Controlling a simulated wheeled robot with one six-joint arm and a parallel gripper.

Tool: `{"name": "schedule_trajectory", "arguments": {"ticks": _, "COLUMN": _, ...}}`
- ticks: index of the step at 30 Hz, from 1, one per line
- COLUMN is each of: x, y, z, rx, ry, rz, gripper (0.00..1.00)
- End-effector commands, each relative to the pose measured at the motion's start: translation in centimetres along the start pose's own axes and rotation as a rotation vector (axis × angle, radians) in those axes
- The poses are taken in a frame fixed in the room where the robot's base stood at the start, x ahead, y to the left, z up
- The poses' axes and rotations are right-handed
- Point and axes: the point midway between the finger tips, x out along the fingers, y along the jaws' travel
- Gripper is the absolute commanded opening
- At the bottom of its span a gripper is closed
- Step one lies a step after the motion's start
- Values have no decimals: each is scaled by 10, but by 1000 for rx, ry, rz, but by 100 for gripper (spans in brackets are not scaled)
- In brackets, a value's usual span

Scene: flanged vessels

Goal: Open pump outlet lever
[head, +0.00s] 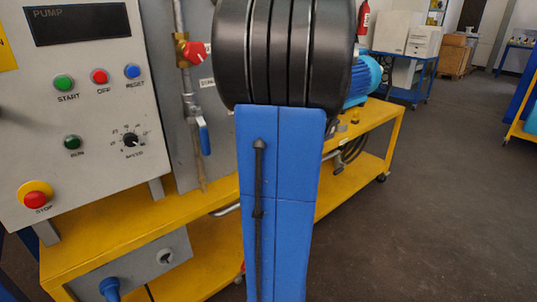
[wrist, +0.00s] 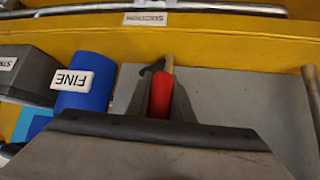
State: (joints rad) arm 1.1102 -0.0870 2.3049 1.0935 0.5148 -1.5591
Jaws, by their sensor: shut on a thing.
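In the wrist view my gripper (wrist: 162,84) is shut on a red lever handle (wrist: 160,97). Its dark fingers stand on both sides of the handle, and a tan stem (wrist: 169,63) shows beyond it. The fingers hide part of the handle. No readable label shows on this lever, so I cannot tell from its marking whether it is the pump outlet. In the head view my arm covers the middle, and neither the gripper nor the held handle shows.
The head view shows a pump control panel (head: 75,105), a red valve handle (head: 196,52), a blue lever (head: 204,138) and a yellow bench (head: 370,130). In the wrist view a blue cylinder (wrist: 94,104) labelled FINE stands left of my gripper. Open floor lies right.

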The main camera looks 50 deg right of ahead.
Motion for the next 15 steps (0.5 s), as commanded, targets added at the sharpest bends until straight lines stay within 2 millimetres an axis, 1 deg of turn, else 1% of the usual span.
{"name": "schedule_trajectory", "arguments": {"ticks": 8, "x": 0, "y": 1, "z": 0, "rx": -1, "ry": 0, "rz": 3, "gripper": 0}}
{"name": "schedule_trajectory", "arguments": {"ticks": 9, "x": 0, "y": 1, "z": 0, "rx": -1, "ry": 0, "rz": 3, "gripper": 25}}
{"name": "schedule_trajectory", "arguments": {"ticks": 11, "x": 0, "y": 1, "z": 0, "rx": -1, "ry": 0, "rz": 3, "gripper": 39}}
{"name": "schedule_trajectory", "arguments": {"ticks": 15, "x": 0, "y": 1, "z": 0, "rx": -1, "ry": 0, "rz": 2, "gripper": 39}}
